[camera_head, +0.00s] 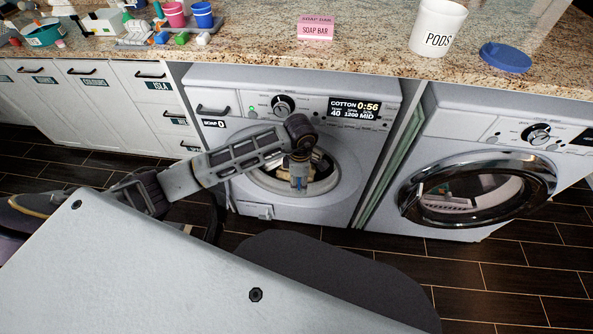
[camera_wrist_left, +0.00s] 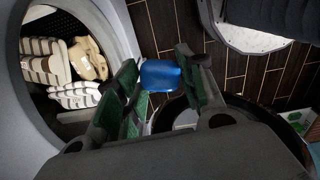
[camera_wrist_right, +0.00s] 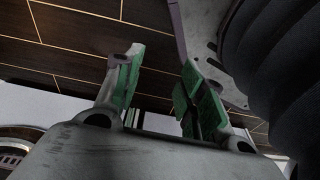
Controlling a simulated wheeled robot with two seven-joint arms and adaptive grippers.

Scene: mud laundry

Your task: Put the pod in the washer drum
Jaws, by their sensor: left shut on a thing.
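The pod (camera_wrist_left: 160,76) is a small blue block in the left wrist view. My left gripper (camera_head: 299,184) is shut on it, in front of the left washer's round opening; the pod is hardly visible in the head view. The washer drum (camera_wrist_left: 45,32) lies open at the left of the left wrist view, with cream and striped laundry (camera_wrist_left: 70,65) inside. The pod appears outside the drum's rim in that view. My right gripper (camera_wrist_right: 158,75) shows in the right wrist view, with its fingers apart and nothing between them.
A second machine (camera_head: 478,190) with a glass door stands at right. On the granite counter are a white PODS canister (camera_head: 435,25), a round blue lid (camera_head: 505,57) and a pink soap bar box (camera_head: 315,30). Cups and toys sit at the left.

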